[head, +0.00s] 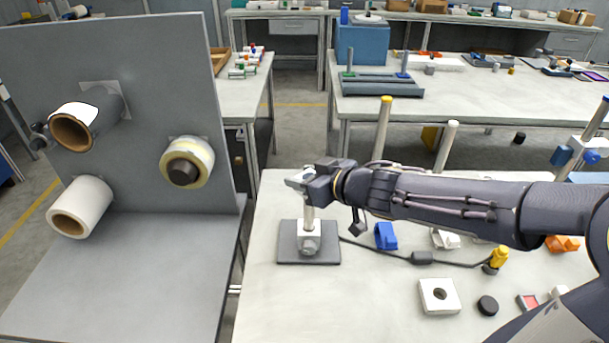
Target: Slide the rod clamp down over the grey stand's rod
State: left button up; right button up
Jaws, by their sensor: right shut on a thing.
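The grey stand has a dark square base plate (290,257) on the near-left part of the white table. Its short pale rod (310,217) rises upright from a light block with a round knob (308,242). My right gripper (301,180) reaches in from the right at the rod's upper end and is shut on a small pale grey piece (297,178), which looks like the rod clamp. The jaws hide most of this piece and the rod's top, so I cannot tell whether it is around the rod or just above it. My left gripper is not in view.
A tall grey panel (30,110) with several rolls stands at left. Behind my right arm stand a yellow-topped rod (382,130) and a white rod (446,147). A blue piece (386,236), a black cable (375,249) and a white block (438,296) lie to the right.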

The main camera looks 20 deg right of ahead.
aim_at(313, 218)
jog(key=shift+f+b, duration=0.45)
jog(key=shift+f, duration=0.25)
jog(key=shift+f+b, duration=2.2)
jog(key=shift+f, duration=0.3)
jog(key=shift+f, duration=0.15)
jog(key=shift+f+b, duration=2.2)
jog(key=shift+f, duration=0.2)
jog(key=o, duration=1.2)
jog(key=shift+c, duration=0.2)
